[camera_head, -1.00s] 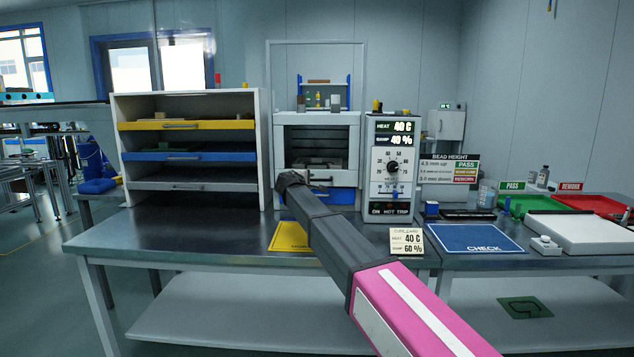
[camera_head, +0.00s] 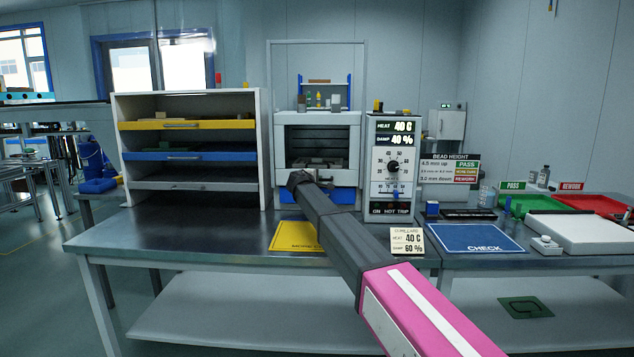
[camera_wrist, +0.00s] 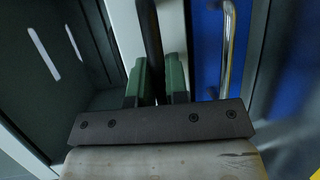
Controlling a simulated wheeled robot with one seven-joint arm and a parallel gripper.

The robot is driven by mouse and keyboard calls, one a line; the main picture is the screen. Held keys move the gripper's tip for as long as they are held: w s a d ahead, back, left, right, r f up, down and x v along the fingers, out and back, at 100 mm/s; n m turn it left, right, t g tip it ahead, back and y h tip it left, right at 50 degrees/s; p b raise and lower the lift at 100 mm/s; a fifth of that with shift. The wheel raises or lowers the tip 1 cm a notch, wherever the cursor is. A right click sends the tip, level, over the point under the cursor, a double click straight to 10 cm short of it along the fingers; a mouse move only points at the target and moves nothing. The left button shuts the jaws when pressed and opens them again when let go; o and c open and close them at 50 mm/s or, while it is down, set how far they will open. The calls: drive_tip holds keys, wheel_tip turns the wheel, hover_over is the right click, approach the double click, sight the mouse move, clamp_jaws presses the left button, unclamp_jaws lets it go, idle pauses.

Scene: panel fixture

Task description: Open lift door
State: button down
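The lift door (camera_head: 345,175) is the pale-framed, windowed front of the chamber in the middle of the bench, and it is down. Its lower pale bar also shows in the wrist view (camera_wrist: 124,30). My gripper (camera_head: 298,179) is at that lower bar, seen end-on behind my wrist. In the wrist view the green fingers of my gripper (camera_wrist: 157,82) stand close on both sides of a dark upright bar, the door handle (camera_wrist: 150,35). They look shut on it; the contact at the fingertips is hidden.
A blue drawer (camera_head: 343,196) with a silver handle (camera_wrist: 228,45) lies just below the door. A drawer cabinet (camera_head: 262,150) stands left and a control box (camera_head: 392,205) right. A tall frame (camera_head: 364,70) rises above the door, with open space inside.

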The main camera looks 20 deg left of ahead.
wheel_tip(320, 180, up, 27)
drive_tip(key=shift+f, duration=0.2)
idle(0.4)
drive_tip(key=c, duration=1.1)
unclamp_jaws()
drive_tip(key=shift+c, duration=0.2)
approach(322, 117)
drive_tip(key=v, duration=0.5)
drive_tip(key=shift+s+a, duration=0.15)
drive_tip(key=shift+a, duration=0.1)
drive_tip(key=shift+f, duration=0.1)
